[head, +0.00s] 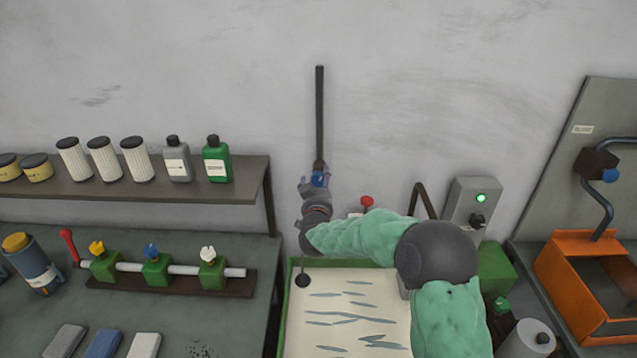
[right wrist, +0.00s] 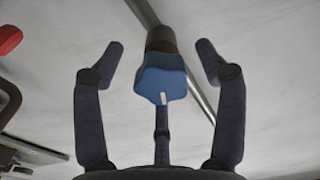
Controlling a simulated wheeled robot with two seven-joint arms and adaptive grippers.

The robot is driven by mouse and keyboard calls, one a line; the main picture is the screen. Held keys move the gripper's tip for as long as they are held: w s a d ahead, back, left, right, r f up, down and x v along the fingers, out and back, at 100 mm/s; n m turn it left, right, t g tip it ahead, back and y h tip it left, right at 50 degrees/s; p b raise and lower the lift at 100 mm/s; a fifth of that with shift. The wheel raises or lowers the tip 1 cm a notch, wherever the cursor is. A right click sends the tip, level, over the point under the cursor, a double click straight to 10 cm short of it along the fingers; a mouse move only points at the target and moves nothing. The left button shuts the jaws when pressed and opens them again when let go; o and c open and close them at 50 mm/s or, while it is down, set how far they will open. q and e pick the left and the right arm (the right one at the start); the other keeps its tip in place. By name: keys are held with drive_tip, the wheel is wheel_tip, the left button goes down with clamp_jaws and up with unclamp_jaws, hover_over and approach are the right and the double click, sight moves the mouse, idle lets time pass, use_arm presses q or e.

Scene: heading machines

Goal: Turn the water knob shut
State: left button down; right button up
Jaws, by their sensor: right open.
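A blue star-shaped knob (head: 319,178) sits on a brown valve body at the lower end of a vertical dark pipe (head: 319,110) on the wall. The knob also shows in the right wrist view (right wrist: 165,80), with a white mark on its face pointing down in that picture. My right gripper (head: 316,186) is at the knob, its open fingers spread around it. In the right wrist view, clear gaps show between the knob and the two side fingers; the third finger is below it, and whether it touches is unclear. My left gripper is out of view.
A shelf (head: 130,190) with bottles and filters is left of the pipe. Below it are a valve manifold (head: 160,268) and a bench. A green-edged tray (head: 340,285) lies beneath my right arm. A switch box (head: 472,205) and an orange bin (head: 590,290) stand right.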

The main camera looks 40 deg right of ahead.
drive_tip(key=shift+w+d, duration=0.2)
drive_tip(key=shift+w, duration=0.05)
drive_tip(key=c, duration=1.2)
drive_tip(key=shift+a+f, duration=0.1)
drive_tip(key=shift+s+f, duration=0.1)
drive_tip(key=shift+f, duration=0.35)
drive_tip(key=o, duration=1.2)
drive_tip(key=shift+r, duration=0.4)
drive_tip(key=v, duration=1.2)
